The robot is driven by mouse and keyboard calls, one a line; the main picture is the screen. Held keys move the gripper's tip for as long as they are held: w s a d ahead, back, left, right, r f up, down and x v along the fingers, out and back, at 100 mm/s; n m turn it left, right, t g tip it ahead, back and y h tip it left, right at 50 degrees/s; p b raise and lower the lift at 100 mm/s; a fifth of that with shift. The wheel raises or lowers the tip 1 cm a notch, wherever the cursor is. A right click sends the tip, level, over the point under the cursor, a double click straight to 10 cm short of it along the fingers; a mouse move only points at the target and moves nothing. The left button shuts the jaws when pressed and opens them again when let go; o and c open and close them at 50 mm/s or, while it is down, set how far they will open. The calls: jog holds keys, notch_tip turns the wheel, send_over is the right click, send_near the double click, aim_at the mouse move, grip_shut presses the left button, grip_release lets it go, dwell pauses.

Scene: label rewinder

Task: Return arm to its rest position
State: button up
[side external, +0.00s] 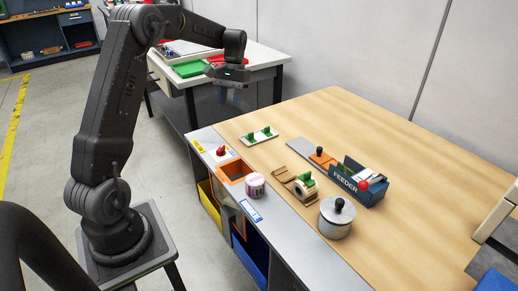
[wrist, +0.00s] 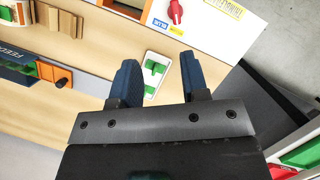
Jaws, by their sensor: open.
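My gripper (side external: 231,92) is raised above the far left corner of the wooden table (side external: 390,125) in the side external view, pointing down. In the wrist view its two dark blue fingers (wrist: 160,85) stand apart with nothing held between them. A white plate with green blocks (wrist: 156,70) lies on the table below and beyond the fingertips. The same white plate (side external: 258,136) shows in the side external view, apart from my gripper.
A blue feeder (side external: 360,187) with a red knob stands on the table. A metal pot (side external: 336,218), a label roll (side external: 304,187) and a pink-white jar (side external: 255,185) stand nearer. A white side table (side external: 262,57) with green and red trays is behind my gripper.

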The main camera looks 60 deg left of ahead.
jog(key=s+d+r+m+t+y, duration=0.1)
jog(key=s+d+r+m+t, duration=0.15)
jog(key=d+r, duration=0.4)
jog(key=s+d+r+m+t+y, duration=0.1)
jog(key=s+d+r, duration=0.25)
jog(key=d, duration=0.55)
jog(key=s+d+f+m+t, duration=0.1)
jog(key=s+d+m+t, duration=0.2)
jog(key=s+d, duration=0.8)
jog(key=shift+s+f+t, duration=0.35)
jog(key=shift+s+t, duration=0.7)
jog(key=shift+s, duration=0.2)
